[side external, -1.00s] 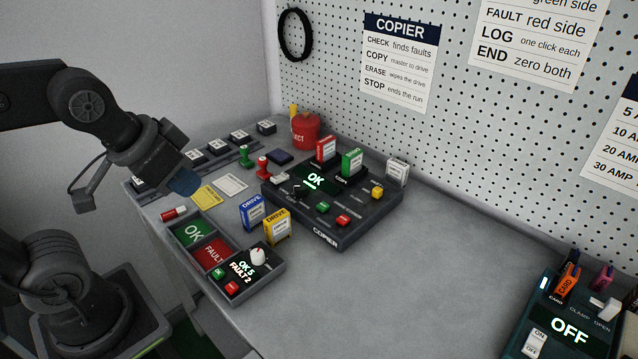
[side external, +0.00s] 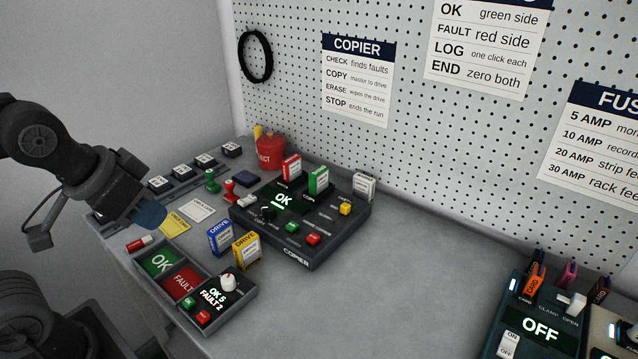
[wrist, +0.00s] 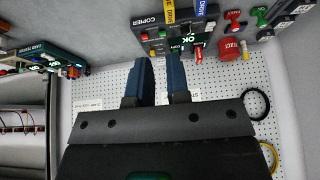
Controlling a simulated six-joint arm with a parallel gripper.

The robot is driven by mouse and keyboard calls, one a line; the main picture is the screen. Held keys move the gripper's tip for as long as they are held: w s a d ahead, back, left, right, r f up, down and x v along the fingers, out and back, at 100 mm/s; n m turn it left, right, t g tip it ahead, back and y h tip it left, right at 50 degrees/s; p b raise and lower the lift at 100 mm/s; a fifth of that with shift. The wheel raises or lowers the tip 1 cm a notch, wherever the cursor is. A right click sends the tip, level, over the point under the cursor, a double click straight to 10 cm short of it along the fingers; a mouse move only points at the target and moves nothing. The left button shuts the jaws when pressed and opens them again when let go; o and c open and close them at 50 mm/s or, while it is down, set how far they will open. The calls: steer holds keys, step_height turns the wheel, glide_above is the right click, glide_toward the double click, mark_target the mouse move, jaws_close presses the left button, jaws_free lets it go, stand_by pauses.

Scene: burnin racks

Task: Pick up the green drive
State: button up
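The green drive (side external: 319,181) stands upright in a slot at the back of the black copier (side external: 300,250), with a white label on its face. A red drive (side external: 292,168) stands in the slot to its left. My gripper (side external: 148,215) is in the air over the left end of the table, well apart from the green drive. In the wrist view its two blue fingers (wrist: 161,78) are spread with nothing held between them. There the copier (wrist: 148,22) is at the top, and the green drive is hard to make out behind the fingers.
A white drive (side external: 364,186) stands behind the copier's right end. Blue (side external: 220,237) and yellow (side external: 246,250) drives stand at its front left. An OK/FAULT tray (side external: 214,322) lies in front. A red reject bin (side external: 270,152) is behind.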

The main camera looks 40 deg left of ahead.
steer(key=o, duration=1.3)
steer(key=shift+o, duration=0.2)
steer(key=w+r+n+g, duration=0.1)
steer(key=w+r+n, duration=0.45)
steer(key=w, duration=0.65)
steer(key=n+g, duration=0.4)
steer(key=n, duration=0.5)
glide_above(319, 170)
steer(key=s, duration=0.5)
step_height(319, 170, down, 7)
steer(key=w+f+n, duration=0.1)
steer(key=f, duration=0.2)
steer(key=w+f+n, duration=0.1)
steer(key=w+f, duration=0.1)
steer(key=w+f+n, duration=0.1)
steer(key=w+f, duration=0.1)
steer(key=f, duration=0.1)
steer(key=shift+f+n+g, duration=0.25)
steer(key=shift+f+g, duration=0.05)
steer(key=shift+f, duration=3.8)
